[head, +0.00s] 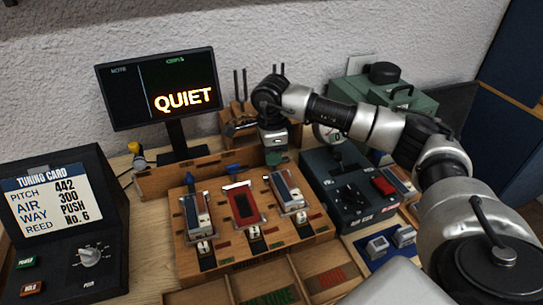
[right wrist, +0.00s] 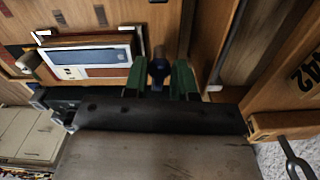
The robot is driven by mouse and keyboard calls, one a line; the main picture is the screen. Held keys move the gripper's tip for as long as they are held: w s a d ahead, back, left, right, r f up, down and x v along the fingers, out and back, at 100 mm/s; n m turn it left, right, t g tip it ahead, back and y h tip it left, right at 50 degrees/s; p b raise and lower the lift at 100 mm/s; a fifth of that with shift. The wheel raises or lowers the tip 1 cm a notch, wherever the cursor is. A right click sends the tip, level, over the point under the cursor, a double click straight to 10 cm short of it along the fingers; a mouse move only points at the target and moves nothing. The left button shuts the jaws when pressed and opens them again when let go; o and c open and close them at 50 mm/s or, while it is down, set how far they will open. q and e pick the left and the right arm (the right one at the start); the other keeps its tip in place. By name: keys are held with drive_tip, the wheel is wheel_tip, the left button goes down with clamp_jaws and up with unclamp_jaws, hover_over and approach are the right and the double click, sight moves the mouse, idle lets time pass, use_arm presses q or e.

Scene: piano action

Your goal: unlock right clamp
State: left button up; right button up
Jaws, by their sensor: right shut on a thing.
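The wooden piano action stand (head: 215,262) sits on the bench with three bays in a row. My right gripper (head: 273,160) is at the back of the right bay, pointing down. In the right wrist view its green fingers (right wrist: 159,76) are shut on the blue right clamp (right wrist: 158,68), which stands between them. In the head view this clamp is hidden by the gripper. The right bay holds a blue and white module (head: 287,190), which also shows in the right wrist view (right wrist: 95,55). Blue clamps show behind the left bay (head: 190,181) and middle bay (head: 235,169).
A monitor (head: 160,88) reading "QUIET" stands behind the stand. A dark tuning card console (head: 95,250) is at the left. A dark control box (head: 345,185) with a red button stands close on the right. A green case (head: 400,98) is at the back right.

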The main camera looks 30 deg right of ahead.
drive_tip(key=shift+n, duration=0.6)
drive_tip(key=shift+r, duration=0.1)
drive_tip(key=o, duration=0.9)
wheel_tip(320, 180, up, 11)
drive_tip(key=shift+f+b, duration=0.15)
drive_tip(key=shift+b, duration=0.5)
